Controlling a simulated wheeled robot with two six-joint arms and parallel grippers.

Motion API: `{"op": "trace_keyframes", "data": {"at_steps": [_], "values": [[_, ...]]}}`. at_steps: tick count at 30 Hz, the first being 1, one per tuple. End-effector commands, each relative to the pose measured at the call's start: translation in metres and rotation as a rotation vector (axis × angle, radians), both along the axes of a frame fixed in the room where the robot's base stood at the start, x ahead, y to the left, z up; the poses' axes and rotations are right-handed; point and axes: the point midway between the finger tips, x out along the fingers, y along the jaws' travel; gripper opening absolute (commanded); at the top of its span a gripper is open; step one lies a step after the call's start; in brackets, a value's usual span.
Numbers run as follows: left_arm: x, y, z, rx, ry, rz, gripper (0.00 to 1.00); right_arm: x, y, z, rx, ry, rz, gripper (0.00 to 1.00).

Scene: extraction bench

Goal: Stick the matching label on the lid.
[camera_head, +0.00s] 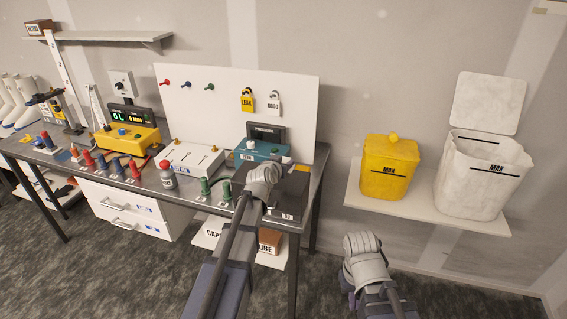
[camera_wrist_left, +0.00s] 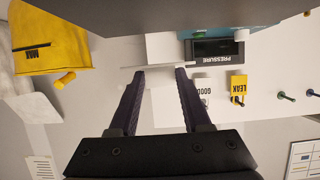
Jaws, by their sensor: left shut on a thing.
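My left gripper (camera_head: 262,182) is over the right end of the bench, at a dark box (camera_head: 291,190). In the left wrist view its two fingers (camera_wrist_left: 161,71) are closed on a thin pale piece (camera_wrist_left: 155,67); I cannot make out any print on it. A yellow LEAK tag (camera_head: 247,100) and a white GOOD tag (camera_head: 273,104) hang on the white back panel. Both also show upside down in the left wrist view, LEAK (camera_wrist_left: 238,88) and GOOD (camera_wrist_left: 201,88). I cannot tell which part is the lid. My right gripper (camera_head: 366,258) is off the bench; its fingers are not clear.
A teal device (camera_head: 262,151) with a dark PRESSURE display (camera_head: 267,134) stands behind my left gripper. Green parts (camera_head: 206,188) and a red-topped bottle (camera_head: 167,175) stand left of it. A yellow bin (camera_head: 388,168) and a white bin (camera_head: 482,180) sit on the right shelf.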

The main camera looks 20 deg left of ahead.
Motion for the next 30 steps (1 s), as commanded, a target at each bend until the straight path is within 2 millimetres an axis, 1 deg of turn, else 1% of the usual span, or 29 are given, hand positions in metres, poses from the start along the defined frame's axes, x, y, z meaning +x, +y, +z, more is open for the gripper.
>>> {"op": "trace_keyframes", "data": {"at_steps": [1, 3, 9, 12, 30], "values": [[0.000, 0.000, -0.010, 0.000, 0.000, 0.000, 0.00, 0.000, 0.000, -0.010, 0.000, 0.000, 0.000, 0.00], [0.000, 0.000, -0.017, 0.000, 0.000, 0.000, 0.00, 0.000, 0.000, -0.017, 0.000, 0.000, -0.001, 0.00], [0.000, 0.000, -0.034, 0.000, 0.000, 0.000, 0.00, 0.000, 0.000, -0.034, 0.000, 0.000, -0.001, 0.00], [0.000, 0.000, -0.039, 0.000, 0.000, 0.000, 0.00, 0.000, 0.000, -0.039, 0.000, 0.000, 0.000, 0.00], [0.000, 0.000, -0.040, 0.000, 0.000, 0.000, 0.00, 0.000, 0.000, -0.040, 0.000, 0.000, 0.000, 0.00]]}}
